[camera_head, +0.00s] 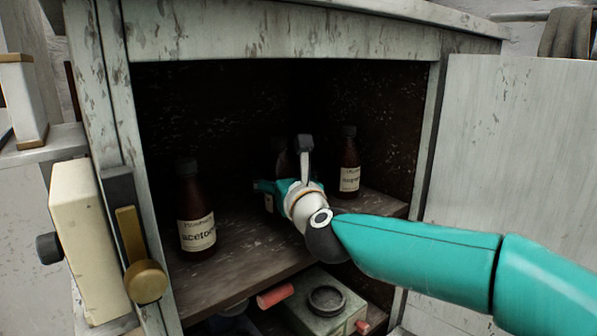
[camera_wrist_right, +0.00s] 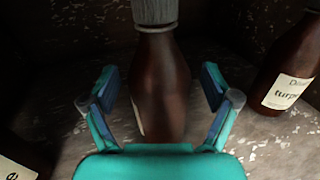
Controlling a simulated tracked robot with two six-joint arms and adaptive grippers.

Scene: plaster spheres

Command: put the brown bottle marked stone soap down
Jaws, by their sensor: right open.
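A brown bottle (camera_wrist_right: 162,85) with a grey cap stands upright on the shelf between the spread fingers of my right gripper (camera_wrist_right: 160,100). There are gaps on both sides of it. Its label is turned away at the left edge, so its words cannot be read. In the head view this bottle (camera_head: 279,160) is largely hidden behind my right gripper (camera_head: 283,187), which reaches into the cabinet. My left gripper is out of view.
An acetone bottle (camera_head: 196,215) stands at the left on the cabinet shelf (camera_head: 240,270). A turpentine bottle (camera_head: 349,165) stands at the back right. Below are a grey-green box (camera_head: 335,310) and a red cylinder (camera_head: 275,296). The cabinet door (camera_head: 500,150) is open at the right.

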